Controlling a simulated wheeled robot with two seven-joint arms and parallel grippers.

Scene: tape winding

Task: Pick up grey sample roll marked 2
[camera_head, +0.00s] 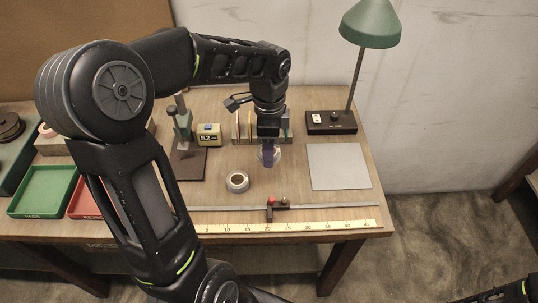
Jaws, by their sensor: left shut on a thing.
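My left gripper (268,148) points down over the middle of the table. It is shut on a small pale round thing (277,155), which looks like a roll with purple showing at its middle. The gripper hides part of it, and I cannot read a mark on it or tell whether it touches the table. A grey-white roll (237,181) with an open core lies on the table to the left and nearer the front. No number is legible on it. My right gripper is not in view.
A ruler (300,225) and a metal rail with a small dark slider (272,205) run along the front. A grey plate (338,167) lies right, below a green lamp (370,22). A display box (208,134), a rack and a stand are behind. A green tray (42,192) is left.

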